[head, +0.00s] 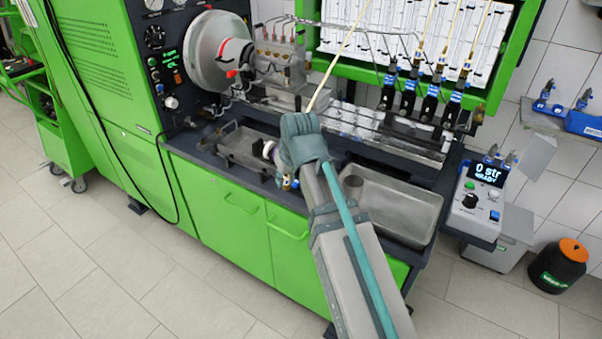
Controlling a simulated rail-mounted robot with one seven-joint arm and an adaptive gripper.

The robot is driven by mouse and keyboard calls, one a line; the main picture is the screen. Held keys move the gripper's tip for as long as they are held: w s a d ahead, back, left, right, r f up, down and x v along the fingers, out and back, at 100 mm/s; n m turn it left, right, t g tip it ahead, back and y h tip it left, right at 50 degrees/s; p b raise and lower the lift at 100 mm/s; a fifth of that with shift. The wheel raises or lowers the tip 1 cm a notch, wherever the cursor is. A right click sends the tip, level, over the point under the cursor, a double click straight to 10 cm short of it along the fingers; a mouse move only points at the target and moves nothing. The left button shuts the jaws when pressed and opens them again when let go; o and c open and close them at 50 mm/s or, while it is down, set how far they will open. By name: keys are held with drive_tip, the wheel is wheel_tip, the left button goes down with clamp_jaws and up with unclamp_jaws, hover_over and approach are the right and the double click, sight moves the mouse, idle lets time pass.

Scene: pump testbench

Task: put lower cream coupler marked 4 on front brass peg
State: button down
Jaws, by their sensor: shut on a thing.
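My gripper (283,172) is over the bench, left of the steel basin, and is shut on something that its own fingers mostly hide. A thin cream line (333,68) runs up and right from behind the gripper, past the top of the picture. I cannot read a 4 or make out the coupler's body. A small brass-coloured part with blue (290,183) shows just below the gripper; I cannot tell whether it is the held coupler or the front brass peg. A pale round part with purple (268,150) shows at the gripper's left side.
A steel tray (238,142) lies left of the gripper and an empty steel basin (400,205) right of it. Several black injectors with blue bands (432,97) stand at the back right, cream lines above some. A pump (278,58) stands behind. A control box (478,200) is at right.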

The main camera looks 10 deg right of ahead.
drive_tip(key=w+f+p, duration=0.1)
drive_tip(key=w+f, duration=0.1)
drive_tip(key=w, duration=0.2)
drive_tip(key=w+f+p, duration=0.1)
drive_tip(key=w+f, duration=0.2)
drive_tip(key=w, duration=0.1)
drive_tip(key=w+a+f+p, duration=0.1)
drive_tip(key=w+f, duration=0.2)
drive_tip(key=w, duration=0.1)
drive_tip(key=shift+w+f, duration=0.15)
drive_tip(key=shift+w, duration=0.05)
drive_tip(key=shift+w+f, duration=0.45)
drive_tip(key=shift+f, duration=0.1)
drive_tip(key=shift+f+p, duration=0.8)
drive_tip(key=shift+f, duration=0.85)
drive_tip(key=shift+f, duration=0.1)
drive_tip(key=c, duration=1.4)
unclamp_jaws()
drive_tip(key=shift+f, duration=0.1)
drive_tip(key=shift+o, duration=0.8)
